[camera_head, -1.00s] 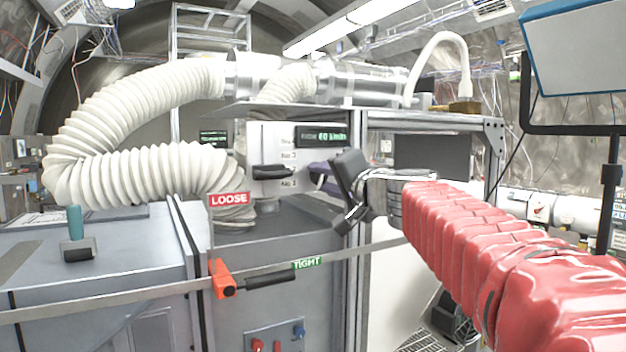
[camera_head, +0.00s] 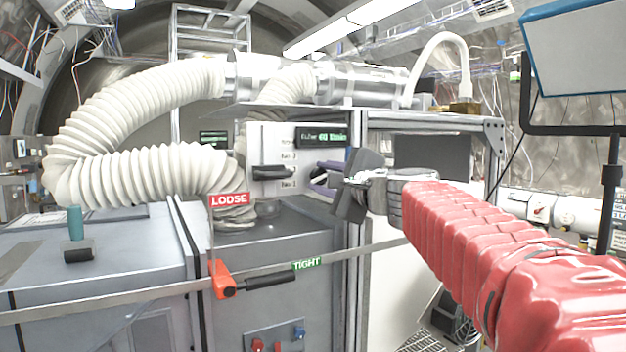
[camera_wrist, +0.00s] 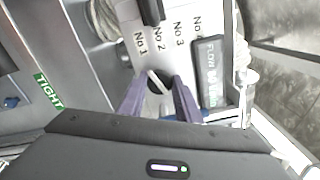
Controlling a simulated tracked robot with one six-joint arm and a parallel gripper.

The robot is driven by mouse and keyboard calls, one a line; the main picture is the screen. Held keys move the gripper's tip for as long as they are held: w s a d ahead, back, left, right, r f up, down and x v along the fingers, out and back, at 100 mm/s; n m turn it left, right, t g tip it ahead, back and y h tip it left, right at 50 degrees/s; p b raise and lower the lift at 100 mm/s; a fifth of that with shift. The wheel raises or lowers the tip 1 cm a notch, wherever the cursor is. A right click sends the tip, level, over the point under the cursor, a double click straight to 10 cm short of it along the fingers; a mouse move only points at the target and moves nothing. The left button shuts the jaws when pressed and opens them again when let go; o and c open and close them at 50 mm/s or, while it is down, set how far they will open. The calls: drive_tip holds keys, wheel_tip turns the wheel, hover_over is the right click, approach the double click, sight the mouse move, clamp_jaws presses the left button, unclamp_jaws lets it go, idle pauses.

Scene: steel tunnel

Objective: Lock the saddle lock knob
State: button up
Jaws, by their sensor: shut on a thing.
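The saddle lock is a red-orange clamp (camera_head: 222,279) on a metal rail, with a black lever (camera_head: 270,280) pointing right, just below the green TIGHT label (camera_head: 307,264). The red LOOSE label (camera_head: 229,199) stands above the clamp. My gripper (camera_head: 323,180) is away from that lever, up at the white panel (camera_head: 262,146). In the wrist view, my purple fingers (camera_wrist: 158,88) are shut on a dark round knob (camera_wrist: 155,84) with a pale stripe, below the No.1 to No.4 marks. The fingers hide the knob's sides.
A black handle (camera_head: 272,173) sticks out of the panel, left of my gripper. A green-lit flow display (camera_head: 322,137) is above it. A white ribbed hose (camera_head: 140,175) fills the left. A teal-handled object (camera_head: 76,235) stands on the grey cabinet.

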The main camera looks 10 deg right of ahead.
drive_tip(key=m, duration=0.4)
drive_tip(key=shift+w+d+f+m, duration=0.1)
drive_tip(key=shift+f+m, duration=0.2)
drive_tip(key=shift+f, duration=0.05)
drive_tip(key=shift+m, duration=1.7)
drive_tip(key=o, duration=1.1)
drive_tip(key=shift+r, duration=0.2)
drive_tip(key=shift+c, duration=0.2)
